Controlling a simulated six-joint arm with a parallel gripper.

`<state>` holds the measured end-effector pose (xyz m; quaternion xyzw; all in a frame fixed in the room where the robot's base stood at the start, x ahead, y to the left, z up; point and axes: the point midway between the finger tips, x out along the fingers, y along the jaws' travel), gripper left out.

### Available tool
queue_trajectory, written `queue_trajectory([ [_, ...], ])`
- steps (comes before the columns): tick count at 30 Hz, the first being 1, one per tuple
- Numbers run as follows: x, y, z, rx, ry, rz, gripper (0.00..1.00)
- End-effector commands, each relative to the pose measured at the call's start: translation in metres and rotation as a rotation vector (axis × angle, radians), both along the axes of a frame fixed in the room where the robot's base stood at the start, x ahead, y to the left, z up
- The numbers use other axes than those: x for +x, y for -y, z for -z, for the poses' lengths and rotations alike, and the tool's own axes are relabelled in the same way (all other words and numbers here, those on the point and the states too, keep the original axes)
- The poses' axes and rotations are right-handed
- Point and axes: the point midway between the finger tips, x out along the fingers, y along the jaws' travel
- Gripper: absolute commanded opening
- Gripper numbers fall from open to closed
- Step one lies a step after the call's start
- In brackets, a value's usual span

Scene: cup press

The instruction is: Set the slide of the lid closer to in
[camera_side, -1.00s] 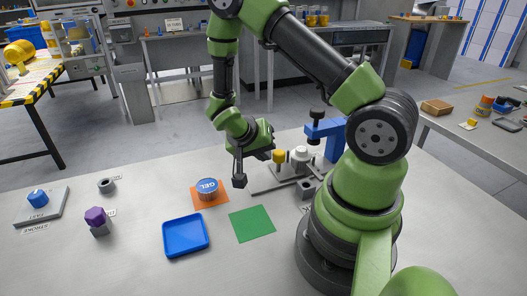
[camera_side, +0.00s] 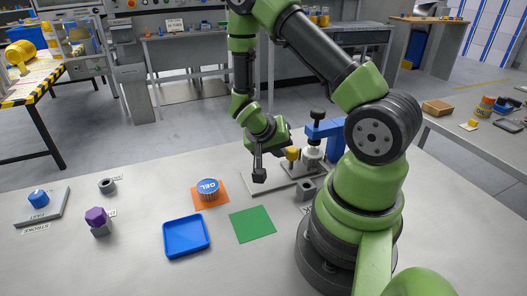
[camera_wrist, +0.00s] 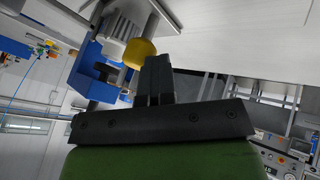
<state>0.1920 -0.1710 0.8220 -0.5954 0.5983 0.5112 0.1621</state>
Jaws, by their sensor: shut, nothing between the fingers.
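The lid closer stands behind the coloured mats, with a blue press frame (camera_side: 325,129), a black knob on top and a grey base rail (camera_side: 262,184). Its slide carries a white holder (camera_side: 312,154) and a yellow knob (camera_side: 292,154). The white holder is at the blue frame, under or close to its head. My gripper (camera_side: 259,176) is shut and empty, pointing down left of the yellow knob. In the wrist view the shut fingers (camera_wrist: 155,78) come right up to the yellow knob (camera_wrist: 139,53), seemingly touching; the blue frame (camera_wrist: 92,77) is beyond.
A GEL tin (camera_side: 207,188) sits on an orange mat (camera_side: 211,203). A green mat (camera_side: 252,224) and a blue tray (camera_side: 186,250) lie in front. A small grey ring block (camera_side: 305,190) stands beside the rail. A purple piece (camera_side: 96,217) and another ring (camera_side: 107,186) are at left.

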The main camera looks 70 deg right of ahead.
Motion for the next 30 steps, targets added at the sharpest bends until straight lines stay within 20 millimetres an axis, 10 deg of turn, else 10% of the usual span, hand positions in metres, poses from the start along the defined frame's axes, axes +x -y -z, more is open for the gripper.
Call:
queue_trajectory([
  [11,0.035,-0.018,0.000,-0.003,0.002,0.000,0.00],
  [30,0.060,-0.076,-0.088,0.023,0.011,-0.012,0.00],
])
